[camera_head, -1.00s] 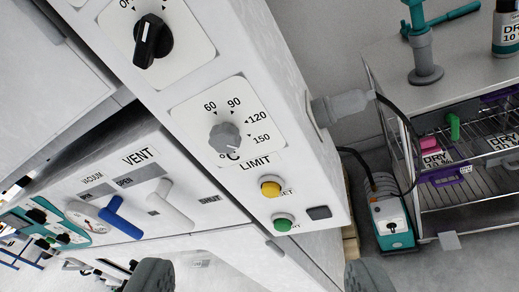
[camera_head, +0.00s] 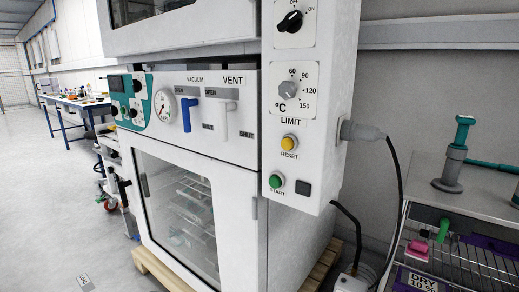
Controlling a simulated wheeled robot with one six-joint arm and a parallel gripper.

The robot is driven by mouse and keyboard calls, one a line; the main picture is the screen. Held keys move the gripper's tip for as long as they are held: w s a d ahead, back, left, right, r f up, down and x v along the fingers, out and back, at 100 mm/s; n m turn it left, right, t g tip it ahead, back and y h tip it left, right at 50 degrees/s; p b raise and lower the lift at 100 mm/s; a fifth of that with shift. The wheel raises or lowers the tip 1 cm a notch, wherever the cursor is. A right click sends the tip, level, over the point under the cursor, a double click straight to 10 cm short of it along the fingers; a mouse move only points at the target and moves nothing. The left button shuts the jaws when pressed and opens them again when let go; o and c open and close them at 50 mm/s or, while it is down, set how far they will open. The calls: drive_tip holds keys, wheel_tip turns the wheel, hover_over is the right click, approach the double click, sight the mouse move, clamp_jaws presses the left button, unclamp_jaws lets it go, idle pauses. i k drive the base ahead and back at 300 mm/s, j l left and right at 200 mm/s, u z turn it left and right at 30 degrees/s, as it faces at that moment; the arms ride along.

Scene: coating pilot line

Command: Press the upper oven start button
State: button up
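A green round start button (camera_head: 276,181), labelled START, is low on the white control panel (camera_head: 325,120) right of the ovens. No other start button shows on this panel. My gripper is not in view.
A grey plug (camera_head: 362,131) with a black cable juts from the panel's right side. A wire-shelf cart (camera_head: 480,190) stands at the right. Blue and white valve handles are on the lower oven's front. Open floor (camera_head: 60,210) lies at the left.

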sight(275, 181)
drive_tip(key=i+j, duration=0.25)
drive_tip(key=j, duration=0.15)
drive_tip(key=i+j+z, duration=0.1)
drive_tip(key=i+j, duration=0.35)
drive_tip(key=j, duration=0.3)
drive_tip(key=i+j+z, duration=0.1)
drive_tip(key=i+j, duration=0.15)
drive_tip(key=j, duration=0.15)
